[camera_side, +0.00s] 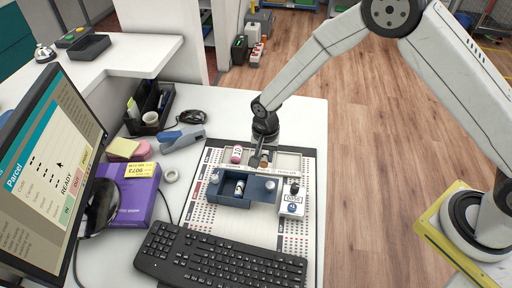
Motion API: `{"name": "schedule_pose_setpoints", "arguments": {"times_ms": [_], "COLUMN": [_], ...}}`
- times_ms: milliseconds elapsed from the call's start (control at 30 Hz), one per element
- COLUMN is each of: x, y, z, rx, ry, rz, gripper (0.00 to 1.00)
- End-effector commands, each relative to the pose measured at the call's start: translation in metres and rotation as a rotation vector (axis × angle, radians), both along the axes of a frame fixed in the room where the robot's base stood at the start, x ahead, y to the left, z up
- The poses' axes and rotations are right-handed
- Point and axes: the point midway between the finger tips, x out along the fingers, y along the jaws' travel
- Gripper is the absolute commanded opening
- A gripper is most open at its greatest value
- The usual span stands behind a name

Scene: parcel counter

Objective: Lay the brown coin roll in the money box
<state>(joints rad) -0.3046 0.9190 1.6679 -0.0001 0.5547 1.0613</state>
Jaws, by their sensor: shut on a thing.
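My gripper (262,160) points down over the back of the counter mat and is shut on a small brown thing, the brown coin roll (264,156), mostly hidden by the fingers. The money box (215,196) is a dark blue open box just in front of the gripper. A dark and white roll (239,187) stands inside it, left of its middle. The coin roll is behind the box, apart from the roll inside. Whether it touches the tray beneath it is too small to tell.
A pale tray (288,152) lies behind the box, with a pink roll (236,154) at its left. A white device (292,205) stands at the box's right. A keyboard (215,258) lies in front, a purple box (130,200) and stapler (182,138) to the left.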

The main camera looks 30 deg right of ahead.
Motion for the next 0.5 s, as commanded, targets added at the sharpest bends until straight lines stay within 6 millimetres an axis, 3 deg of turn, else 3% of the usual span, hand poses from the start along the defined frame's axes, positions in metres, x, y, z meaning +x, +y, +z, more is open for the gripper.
{"name": "schedule_pose_setpoints", "arguments": {"times_ms": [300,500], "x": [0.027,0.034], "y": [0.067,0.093], "z": [-0.005,-0.006], "rx": [0.001,0.0], "ry": [-0.002,-0.001], "rz": [-0.014,-0.023], "gripper": [0.0,0.0]}}
